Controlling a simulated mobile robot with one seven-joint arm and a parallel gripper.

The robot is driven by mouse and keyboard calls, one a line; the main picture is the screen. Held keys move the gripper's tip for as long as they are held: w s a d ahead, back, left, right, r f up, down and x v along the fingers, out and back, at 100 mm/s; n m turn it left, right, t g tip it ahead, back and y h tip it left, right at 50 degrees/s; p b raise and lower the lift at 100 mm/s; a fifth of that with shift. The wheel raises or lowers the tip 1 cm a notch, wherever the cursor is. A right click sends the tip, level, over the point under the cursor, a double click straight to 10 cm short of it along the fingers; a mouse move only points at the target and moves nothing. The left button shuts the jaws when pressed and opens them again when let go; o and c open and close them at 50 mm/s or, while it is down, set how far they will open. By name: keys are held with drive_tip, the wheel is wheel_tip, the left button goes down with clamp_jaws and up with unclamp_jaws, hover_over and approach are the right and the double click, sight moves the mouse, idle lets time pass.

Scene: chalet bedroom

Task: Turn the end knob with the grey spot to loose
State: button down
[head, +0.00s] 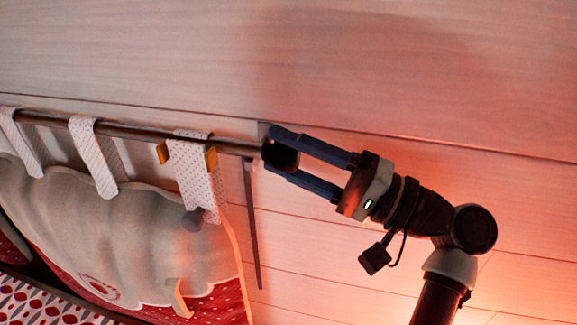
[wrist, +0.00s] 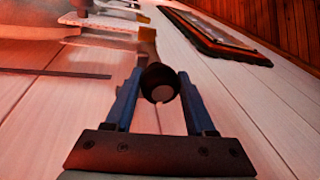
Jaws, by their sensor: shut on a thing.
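The dark round end knob (head: 283,154) sits at the right end of a dark rod (head: 235,147) along the pale wooden wall. In the wrist view the knob (wrist: 150,75) faces me, with a round grey spot (wrist: 162,93) on its end. My gripper (head: 271,149) has its two blue fingers on either side of the knob and is shut on it. The fingers also show in the wrist view (wrist: 160,76). The knob is still on the rod end. Whether it is tight or loose cannot be told.
Cloth loops (head: 95,158) hang a padded headboard cushion (head: 120,220) from the rod. A brass-coloured bracket (head: 211,159) shows by the nearest loop. A dark narrow strip (head: 252,225) lies on the wall below the knob. A framed panel (wrist: 215,38) is at the wrist view's upper right.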

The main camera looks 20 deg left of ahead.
drive_tip(key=shift+f, duration=0.1)
idle(0.3)
drive_tip(key=shift+c, duration=1.2)
unclamp_jaws()
drive_tip(key=b+v, duration=0.4)
drive_tip(key=v, duration=0.9)
